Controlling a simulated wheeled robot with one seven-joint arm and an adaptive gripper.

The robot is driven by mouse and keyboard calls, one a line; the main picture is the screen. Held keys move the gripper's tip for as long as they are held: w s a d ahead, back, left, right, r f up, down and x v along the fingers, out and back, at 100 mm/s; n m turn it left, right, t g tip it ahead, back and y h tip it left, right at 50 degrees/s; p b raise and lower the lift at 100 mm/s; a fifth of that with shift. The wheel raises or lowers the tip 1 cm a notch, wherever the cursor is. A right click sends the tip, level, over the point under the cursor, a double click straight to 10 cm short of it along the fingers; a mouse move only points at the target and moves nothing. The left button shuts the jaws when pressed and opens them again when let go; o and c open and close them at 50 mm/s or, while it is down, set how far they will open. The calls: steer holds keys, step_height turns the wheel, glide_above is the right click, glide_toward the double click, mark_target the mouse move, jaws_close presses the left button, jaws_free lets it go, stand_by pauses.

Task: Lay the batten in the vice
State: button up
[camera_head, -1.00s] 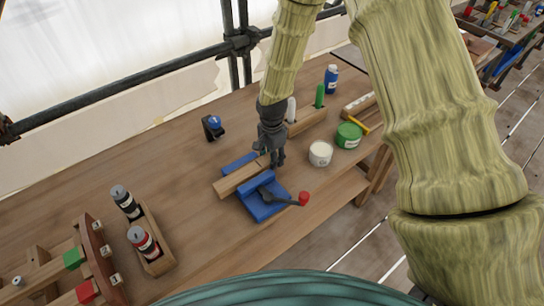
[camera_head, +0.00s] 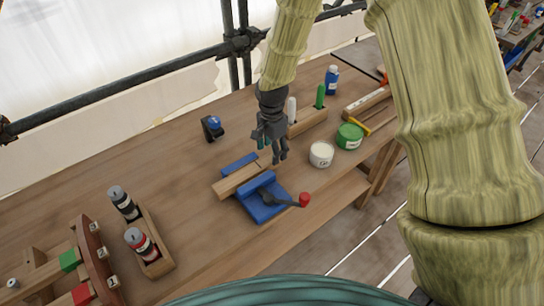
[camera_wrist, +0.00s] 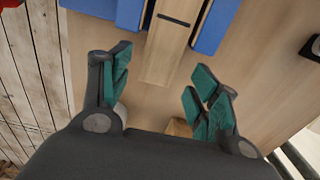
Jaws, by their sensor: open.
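The batten (camera_head: 236,181), a pale wooden bar, lies lengthwise between the two blue jaws of the vice (camera_head: 262,205). The vice has a dark handle with a red knob (camera_head: 304,199). In the wrist view the batten (camera_wrist: 170,55) runs between the blue jaws (camera_wrist: 216,25), with a dark line across it. My gripper (camera_head: 272,152) is open and empty, above the batten's right end in the head view. In the wrist view its green-padded fingers (camera_wrist: 160,78) stand apart on either side of the batten's near end, not touching it.
A wooden block with white and green handles (camera_head: 308,121) stands just behind my gripper. A white tub (camera_head: 321,154) and a green tub (camera_head: 349,136) stand to the right. A bottle rack (camera_head: 150,245) is at left. The bench between the rack and vice is clear.

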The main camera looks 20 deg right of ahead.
step_height(320, 180, up, 8)
steer(key=b, duration=0.2)
stand_by(0.3)
